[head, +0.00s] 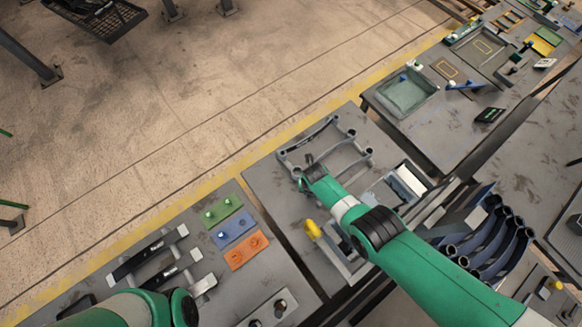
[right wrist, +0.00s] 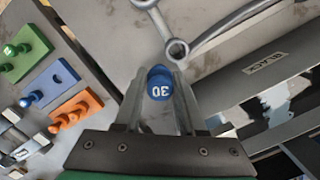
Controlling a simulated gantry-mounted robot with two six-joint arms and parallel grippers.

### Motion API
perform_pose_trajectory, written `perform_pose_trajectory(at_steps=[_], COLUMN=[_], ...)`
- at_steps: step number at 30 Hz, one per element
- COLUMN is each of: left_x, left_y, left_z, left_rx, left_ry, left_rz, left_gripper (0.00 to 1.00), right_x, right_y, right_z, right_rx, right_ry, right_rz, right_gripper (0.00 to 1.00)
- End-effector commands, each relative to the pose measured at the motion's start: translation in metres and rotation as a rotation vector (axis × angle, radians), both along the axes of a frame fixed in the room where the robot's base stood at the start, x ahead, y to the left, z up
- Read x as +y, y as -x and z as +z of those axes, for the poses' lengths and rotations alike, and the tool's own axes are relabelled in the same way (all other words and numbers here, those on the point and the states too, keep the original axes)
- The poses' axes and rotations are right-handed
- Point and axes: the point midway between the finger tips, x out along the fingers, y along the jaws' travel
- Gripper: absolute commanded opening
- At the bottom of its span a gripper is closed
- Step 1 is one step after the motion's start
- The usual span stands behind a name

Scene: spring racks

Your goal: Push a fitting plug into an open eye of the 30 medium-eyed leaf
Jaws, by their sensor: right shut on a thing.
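My right gripper (head: 304,182) is shut on a blue plug (right wrist: 160,88) marked 30, which shows between the fingers in the right wrist view. The grey leaves (head: 335,150) lie side by side on the table in the head view, with round eyes at their ends. A grey leaf eye (right wrist: 177,48) is just ahead of the plug in the right wrist view; I cannot tell whether they touch. The leaf's size marking is not readable. A blue block (head: 235,230) holds another blue plug (right wrist: 27,101) and has an empty hole. My left gripper is not in view.
A green block (head: 222,210) and an orange block (head: 246,252) with plugs flank the blue one. A yellow-tipped piece (head: 312,228) stands near my right arm. Black-handled items (head: 150,255) lie at the left. Curved dark leaves (head: 490,240) stand at the right.

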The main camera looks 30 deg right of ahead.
Motion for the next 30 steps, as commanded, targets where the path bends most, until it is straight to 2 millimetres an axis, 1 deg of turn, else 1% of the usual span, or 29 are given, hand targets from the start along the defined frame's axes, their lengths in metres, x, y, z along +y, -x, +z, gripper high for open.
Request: perform_pose_trajectory(at_steps=[1,3,6,15,19,23,30], left_x=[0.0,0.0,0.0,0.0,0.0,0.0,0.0], left_y=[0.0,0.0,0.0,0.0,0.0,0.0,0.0], left_z=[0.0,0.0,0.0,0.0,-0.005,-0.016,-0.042], left_rx=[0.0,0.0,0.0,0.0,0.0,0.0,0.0], left_ry=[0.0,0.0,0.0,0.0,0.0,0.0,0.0], left_rz=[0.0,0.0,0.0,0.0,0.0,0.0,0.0], left_gripper=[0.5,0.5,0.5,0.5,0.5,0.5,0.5], right_x=[-0.014,-0.028,-0.038,-0.038,-0.038,-0.038,-0.038], right_y=[-0.003,-0.006,-0.007,-0.007,-0.006,-0.007,-0.007], right_z=[0.002,0.005,0.006,0.006,0.0,-0.011,-0.036], right_rx=[-0.004,-0.009,-0.012,-0.012,-0.011,-0.011,-0.012], right_ry=[0.0,0.0,0.0,0.0,0.0,0.0,0.0], right_rz=[-0.034,-0.067,-0.089,-0.088,-0.088,-0.088,-0.088], right_gripper=[0.0,0.0,0.0,0.0,0.0,0.0,0.0])
